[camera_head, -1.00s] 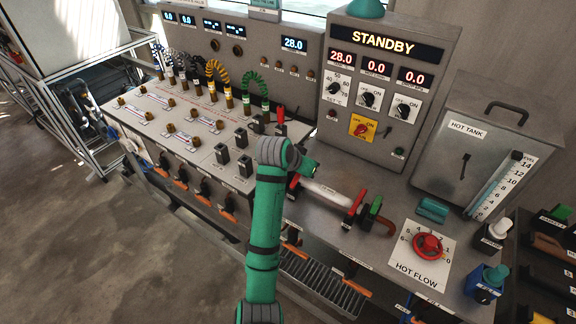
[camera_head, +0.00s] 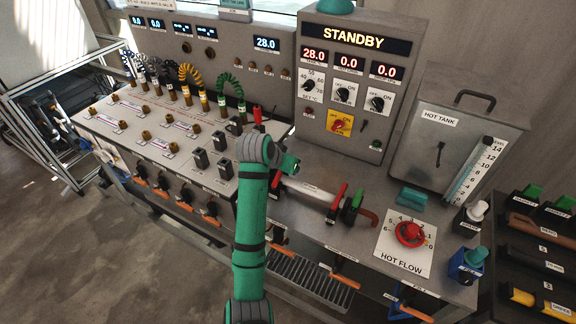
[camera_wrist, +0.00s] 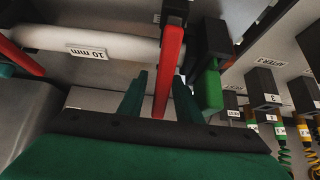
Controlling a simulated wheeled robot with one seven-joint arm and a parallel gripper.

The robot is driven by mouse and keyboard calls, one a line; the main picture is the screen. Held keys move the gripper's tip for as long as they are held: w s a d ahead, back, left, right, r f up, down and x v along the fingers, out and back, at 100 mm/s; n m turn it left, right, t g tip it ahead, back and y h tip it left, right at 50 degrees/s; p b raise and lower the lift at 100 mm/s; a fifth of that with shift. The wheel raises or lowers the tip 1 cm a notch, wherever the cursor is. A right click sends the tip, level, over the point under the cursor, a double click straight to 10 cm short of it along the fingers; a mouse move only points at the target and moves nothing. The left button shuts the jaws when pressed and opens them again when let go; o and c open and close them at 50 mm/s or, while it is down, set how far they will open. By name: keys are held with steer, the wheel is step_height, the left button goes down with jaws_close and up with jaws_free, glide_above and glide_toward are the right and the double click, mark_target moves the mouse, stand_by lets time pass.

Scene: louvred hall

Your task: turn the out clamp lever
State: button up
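A white tube marked "10 mm" (camera_wrist: 85,42) lies in a fixture on the bench; it also shows in the head view (camera_head: 308,188). A red lever (camera_wrist: 169,62) stands at one end of it, beside a green handle (camera_wrist: 211,86). My gripper (camera_wrist: 160,95) is open, with its two dark teal fingers on either side of this red lever. I cannot tell whether they touch it. Another red lever (camera_wrist: 22,55) shows at the tube's other end; in the head view the right-end red lever (camera_head: 337,202) stands beside a green handle (camera_head: 354,199). No clamp name is readable.
The control box reading STANDBY (camera_head: 352,75) stands behind the tube. The hot tank (camera_head: 452,145) and red hot flow knob (camera_head: 410,233) are to the right. Black blocks (camera_head: 199,158) and coiled cables (camera_head: 230,85) are to the left.

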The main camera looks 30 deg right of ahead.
mark_target(277, 177)
steer(key=v, duration=1.1)
steer(key=shift+f, duration=0.1)
